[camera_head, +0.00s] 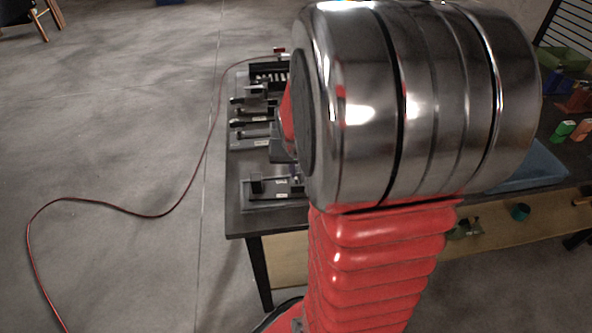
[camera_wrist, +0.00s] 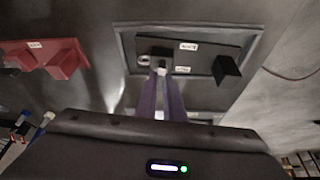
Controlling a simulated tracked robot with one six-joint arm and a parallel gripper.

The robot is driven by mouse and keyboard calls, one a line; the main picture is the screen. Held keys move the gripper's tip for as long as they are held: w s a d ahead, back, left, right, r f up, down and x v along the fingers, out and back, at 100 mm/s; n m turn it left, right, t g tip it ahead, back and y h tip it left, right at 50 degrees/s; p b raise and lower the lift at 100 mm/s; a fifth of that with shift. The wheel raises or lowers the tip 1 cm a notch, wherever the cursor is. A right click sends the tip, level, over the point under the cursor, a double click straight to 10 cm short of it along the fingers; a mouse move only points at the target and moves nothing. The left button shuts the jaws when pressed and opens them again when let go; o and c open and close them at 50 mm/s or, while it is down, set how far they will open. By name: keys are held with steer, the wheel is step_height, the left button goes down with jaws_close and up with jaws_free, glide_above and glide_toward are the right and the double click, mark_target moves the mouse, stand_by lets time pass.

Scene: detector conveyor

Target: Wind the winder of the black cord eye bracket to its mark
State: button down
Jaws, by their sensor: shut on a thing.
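The black cord eye bracket (camera_wrist: 205,54) is a dark plate in a grey frame in the wrist view, with two small white labels and a raised black block (camera_wrist: 228,69) at its right. My gripper (camera_wrist: 162,73) reaches its left part, with two purplish fingers close together and shut on a small pale piece, apparently the winder. The fingers hide most of the winder, and I cannot make out its mark. In the head view a dark plate with an upright block (camera_head: 256,185), probably the same bracket, lies at the table's near left. My arm hides the gripper there.
A red bracket (camera_wrist: 62,60) is left of the black one in the wrist view. Several other dark fixtures (camera_head: 254,115) stand farther back on the table (camera_head: 245,222). A red cord (camera_head: 150,215) runs across the floor. A blue tray (camera_head: 535,165) is at the right.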

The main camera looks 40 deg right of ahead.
steer(key=shift+w+a+m+g+h, duration=0.1)
steer(key=shift+m+g+h, duration=0.4)
steer(key=shift+m, duration=1.4)
steer(key=shift+w+m+g, duration=0.15)
steer(key=shift+m+g, duration=0.75)
steer(key=shift+m, duration=1.2)
steer(key=c, duration=1.9)
jaws_free()
steer(key=shift+o, duration=0.2)
steer(key=v, duration=1.3)
steer(key=shift+a+r, duration=0.25)
steer(key=shift+a, duration=0.05)
